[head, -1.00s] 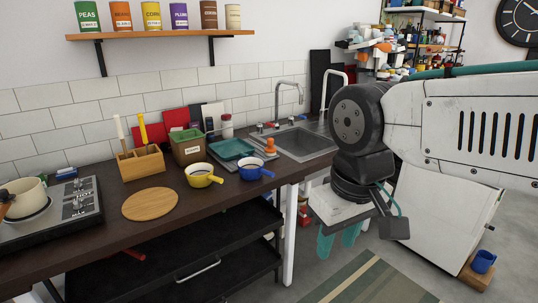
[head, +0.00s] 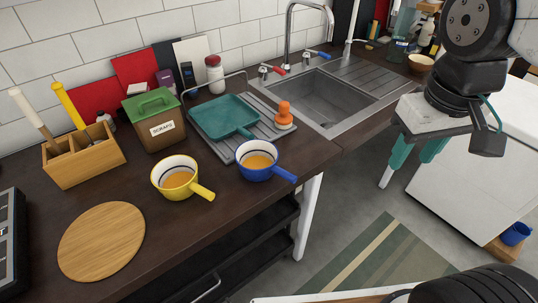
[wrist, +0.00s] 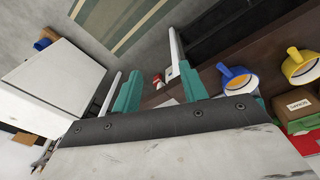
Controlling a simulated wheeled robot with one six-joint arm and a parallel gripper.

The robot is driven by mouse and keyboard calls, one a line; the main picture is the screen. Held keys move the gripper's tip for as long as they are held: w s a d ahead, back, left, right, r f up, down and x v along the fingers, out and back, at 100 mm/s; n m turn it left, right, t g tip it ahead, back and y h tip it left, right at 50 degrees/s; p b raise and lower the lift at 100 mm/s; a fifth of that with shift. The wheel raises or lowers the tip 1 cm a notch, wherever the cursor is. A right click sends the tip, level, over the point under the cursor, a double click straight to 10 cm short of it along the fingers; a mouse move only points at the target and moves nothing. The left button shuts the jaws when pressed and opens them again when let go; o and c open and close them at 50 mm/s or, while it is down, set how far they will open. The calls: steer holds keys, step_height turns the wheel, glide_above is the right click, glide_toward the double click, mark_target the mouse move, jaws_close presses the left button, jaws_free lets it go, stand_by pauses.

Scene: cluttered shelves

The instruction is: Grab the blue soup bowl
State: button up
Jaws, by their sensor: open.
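The blue soup bowl (head: 257,161) stands on the dark counter near its front edge. It has a side handle pointing right and holds orange-brown soup. In the wrist view the blue bowl (wrist: 238,82) shows right of the fingers. A similar yellow bowl (head: 178,177) stands just left of it. My gripper (head: 414,160) is at the right in the head view, pointing down, in front of the counter and well apart from the blue bowl. In the wrist view the two teal fingers (wrist: 160,92) are spread with nothing between them.
A teal pan (head: 222,116) and an orange-topped item (head: 284,114) sit on a drying mat behind the bowls. A green-lidded scraps box (head: 154,120), a wooden utensil holder (head: 84,156) and a round board (head: 101,241) are left. The sink (head: 327,95) is right.

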steer(key=w+a+f+n, duration=0.4)
steer(key=w+a, duration=0.4)
steer(key=w, duration=0.1)
steer(key=n+h, duration=0.1)
steer(key=n, duration=0.2)
glide_above(279, 169)
steer(key=s+d, duration=0.1)
step_height(279, 169, down, 8)
steer(key=shift+r, duration=0.1)
steer(key=shift+n, duration=0.6)
steer(key=f, duration=0.5)
steer(key=w+a+f, duration=0.1)
steer(key=f, duration=0.2)
steer(key=shift+w+f, duration=0.15)
steer(key=shift+f, duration=0.45)
jaws_close()
